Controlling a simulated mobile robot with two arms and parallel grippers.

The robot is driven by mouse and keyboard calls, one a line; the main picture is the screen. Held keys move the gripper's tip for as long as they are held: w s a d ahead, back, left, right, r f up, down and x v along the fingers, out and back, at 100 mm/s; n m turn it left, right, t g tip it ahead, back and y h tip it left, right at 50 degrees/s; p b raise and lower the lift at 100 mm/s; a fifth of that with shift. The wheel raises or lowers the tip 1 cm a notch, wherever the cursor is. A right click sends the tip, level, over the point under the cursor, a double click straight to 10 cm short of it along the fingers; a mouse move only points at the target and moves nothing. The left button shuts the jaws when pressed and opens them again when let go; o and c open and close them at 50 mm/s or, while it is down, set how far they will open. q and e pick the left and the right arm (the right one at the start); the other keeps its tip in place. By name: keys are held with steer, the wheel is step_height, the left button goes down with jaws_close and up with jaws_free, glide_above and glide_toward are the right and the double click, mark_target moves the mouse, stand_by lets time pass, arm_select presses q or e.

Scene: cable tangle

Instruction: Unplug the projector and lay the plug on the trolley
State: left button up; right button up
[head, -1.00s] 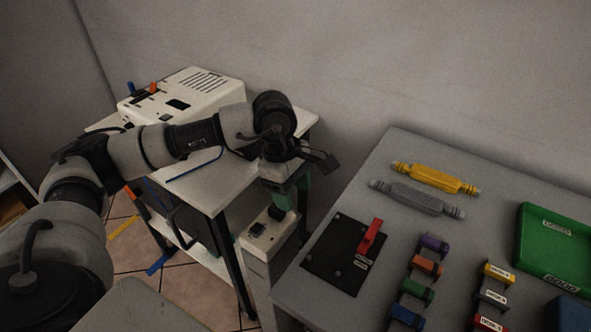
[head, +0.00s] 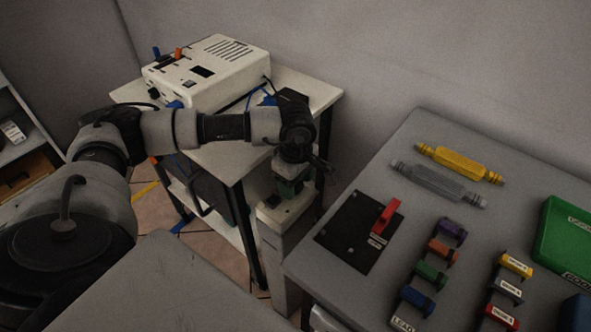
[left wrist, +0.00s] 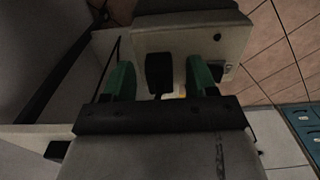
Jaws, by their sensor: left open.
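A black plug (left wrist: 158,72) stands on the pale socket box (left wrist: 205,42) in the left wrist view. My left gripper (left wrist: 160,80) is open around it: one green finger is on each side, with a gap on both sides. In the head view my left gripper (head: 288,188) points down over the top of the pale post (head: 277,230) that carries the socket; the plug is mostly hidden there. A white boxy device, seemingly the projector (head: 215,88), stands on the trolley (head: 325,95) behind my left arm. My right gripper is out of view.
A grey table (head: 400,150) close right of the post holds a black panel with a red lever (head: 385,217), yellow and grey cylinders, several coloured clips and a green tray (head: 568,235). A blue cable (head: 256,97) lies on the trolley top. Shelves stand far left.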

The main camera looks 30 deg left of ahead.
arm_select(q)
steer(key=shift+f, duration=0.2)
jaws_close()
stand_by(0.4)
steer(key=shift+r, duration=0.2)
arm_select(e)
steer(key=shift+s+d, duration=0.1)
